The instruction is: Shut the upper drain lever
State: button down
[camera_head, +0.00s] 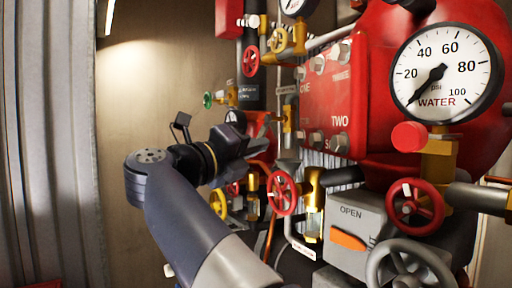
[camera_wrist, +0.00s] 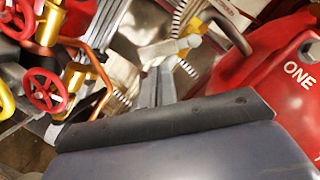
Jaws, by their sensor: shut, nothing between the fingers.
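My gripper (camera_head: 246,143) reaches from the lower middle toward the pipework left of the red panel. In the wrist view my gripper (camera_wrist: 168,52) shows its two grey fingers close together, with nothing visible between them. I cannot single out the upper drain lever for certain in either view; my gripper and wrist cover part of the pipework behind them. A small green handle (camera_head: 208,99) on a brass fitting stands out to the left of the dark pipe, above my gripper. A brass valve (camera_head: 288,119) stands right of my gripper, beside the red panel.
The red panel (camera_head: 318,105) with bolts is right of my gripper. Red handwheels (camera_head: 283,192) and a yellow handwheel (camera_head: 219,198) lie below it. A grey box with an orange lever (camera_head: 348,240) is at lower right, below the water gauge (camera_head: 441,73). Bare wall (camera_head: 150,90) is left.

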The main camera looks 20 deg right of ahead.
jog(key=shift+w+a+m+b, duration=0.15)
jog(key=shift+w+m+b, duration=0.25)
jog(key=shift+m+b, duration=0.6)
jog(key=w+m+g, duration=0.1)
jog(key=m, duration=0.2)
jog(key=w+r+m+g+h, duration=0.1)
jog(key=m, duration=0.2)
jog(key=w+a+r+m+h+b, duration=0.1)
jog(key=m, duration=0.2)
jog(key=shift+r+m+g, duration=0.25)
jog(key=shift+m+g, duration=0.15)
jog(key=shift+w, duration=0.1)
